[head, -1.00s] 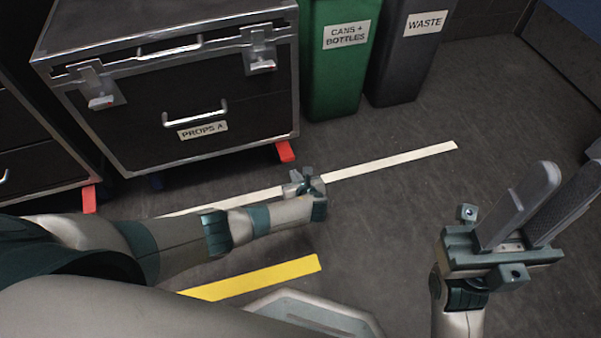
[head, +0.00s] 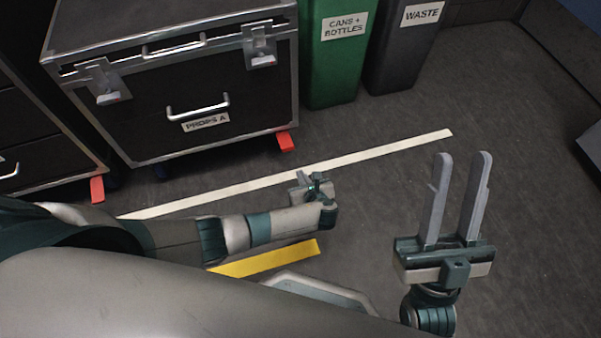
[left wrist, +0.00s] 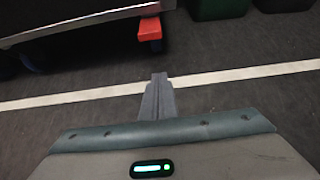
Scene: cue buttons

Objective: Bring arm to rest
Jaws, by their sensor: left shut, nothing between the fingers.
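My left arm reaches in from the left in the head view, low over the floor. Its gripper (head: 314,183) is seen end-on there, near the white floor line. In the left wrist view the left gripper (left wrist: 158,77) has its two grey fingers together, with nothing between them. My right gripper (head: 462,157) stands at the right of the head view, fingers pointing up the picture. Its two long grey fingers are apart, with only bare floor showing between them.
A black case labelled PROPS A (head: 200,100) stands at upper left on red-marked feet. A green bin (head: 333,70) and a dark waste bin (head: 405,50) stand behind. White (head: 390,147) and yellow (head: 265,262) strips mark the floor. The floor at right is mostly clear.

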